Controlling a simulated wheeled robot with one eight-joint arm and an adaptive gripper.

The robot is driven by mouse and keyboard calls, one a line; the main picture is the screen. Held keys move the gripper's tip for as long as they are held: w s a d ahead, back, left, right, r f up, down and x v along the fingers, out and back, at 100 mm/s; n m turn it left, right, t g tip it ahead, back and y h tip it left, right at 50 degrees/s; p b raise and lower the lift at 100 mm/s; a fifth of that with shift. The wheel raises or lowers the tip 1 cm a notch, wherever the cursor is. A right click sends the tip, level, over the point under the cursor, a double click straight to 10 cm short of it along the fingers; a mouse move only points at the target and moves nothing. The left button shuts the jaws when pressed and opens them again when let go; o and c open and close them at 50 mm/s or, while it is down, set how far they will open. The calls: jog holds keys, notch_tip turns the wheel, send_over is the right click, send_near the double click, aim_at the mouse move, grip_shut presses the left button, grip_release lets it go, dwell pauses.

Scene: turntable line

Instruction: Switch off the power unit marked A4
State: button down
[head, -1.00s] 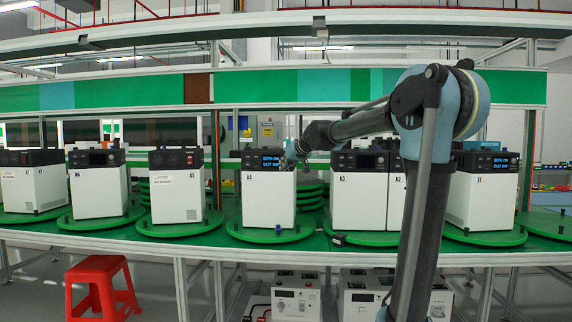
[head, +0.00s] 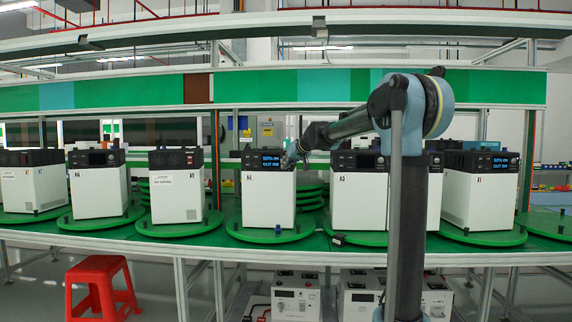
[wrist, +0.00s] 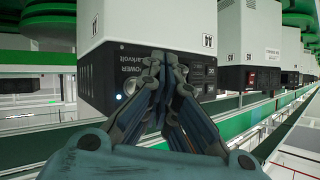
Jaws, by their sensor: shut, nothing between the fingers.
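The A4 power unit (head: 268,205) is a white box with a black top panel, upright on a green turntable (head: 270,236). Its display (head: 271,162) is lit with blue text. My gripper (head: 290,160) is at the right side of that panel, with its fingers shut and empty. In the wrist view the unit (wrist: 150,25) appears upside down, with its label, "POWER" lettering and a small bluish-white light (wrist: 119,97) on the panel. The gripper fingertips (wrist: 158,60) overlap the panel there and cover part of it. I cannot tell whether they touch it.
The A3 unit (head: 358,200) stands close to the right, and the A5 unit (head: 177,200) stands to the left with a gap. The A1 unit (head: 480,200) is behind and right of my arm. A red stool (head: 97,275) stands below the line's front edge.

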jog(key=shift+w, duration=1.05)
jog(key=shift+w+d, duration=0.1)
jog(key=shift+w, duration=0.6)
dwell(1.4)
jog(key=shift+s, duration=0.1)
jog(key=shift+s+r, duration=0.1)
jog(key=shift+s, duration=0.6)
jog(key=shift+s, duration=0.1)
jog(key=s, duration=0.4)
jog(key=shift+s, duration=0.4)
dwell(0.6)
